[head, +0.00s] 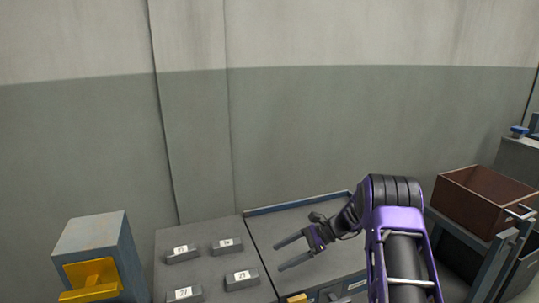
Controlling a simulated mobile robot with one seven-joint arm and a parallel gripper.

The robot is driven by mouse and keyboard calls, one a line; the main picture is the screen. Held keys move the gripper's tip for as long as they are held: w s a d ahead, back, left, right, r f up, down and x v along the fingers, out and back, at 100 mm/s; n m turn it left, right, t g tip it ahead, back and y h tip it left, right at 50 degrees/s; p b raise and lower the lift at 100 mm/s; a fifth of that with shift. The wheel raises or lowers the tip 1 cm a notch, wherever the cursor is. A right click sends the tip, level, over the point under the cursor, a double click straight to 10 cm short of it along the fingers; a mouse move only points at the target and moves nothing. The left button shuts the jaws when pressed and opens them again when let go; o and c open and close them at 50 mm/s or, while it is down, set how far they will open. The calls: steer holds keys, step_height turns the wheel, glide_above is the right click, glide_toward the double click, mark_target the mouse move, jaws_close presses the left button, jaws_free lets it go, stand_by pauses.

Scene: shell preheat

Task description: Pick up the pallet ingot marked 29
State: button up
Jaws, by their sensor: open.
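The ingot marked 29 (242,280) is a dark grey block with a white label on its near face. It sits on the grey pallet top (215,265), in the front right place among several similar ingots. My gripper (278,257) is open and empty. Its two fingers point left, to the right of the ingot marked 29 and apart from it. How high the gripper is above the surface is hard to tell.
An ingot marked 27 (184,294) lies to the left, cut by the lower frame edge. Two more ingots (182,254) (227,245) lie behind, their labels too small to read surely. A blue-grey box with a yellow part (110,245) stands left. A brown bin (485,198) stands right.

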glide_toward(242, 276)
steer(key=a, duration=0.1)
steer(key=a+f, duration=0.1)
steer(key=s+a, duration=0.1)
steer(key=shift+s+a+f, duration=0.1)
steer(key=shift+a+f, duration=0.05)
steer(key=shift+f, duration=0.2)
steer(key=shift+w+x, duration=0.2)
steer(key=shift+x, duration=1.35)
steer(key=shift+w+x, duration=0.2)
steer(key=shift+x, duration=1.35)
jaws_close()
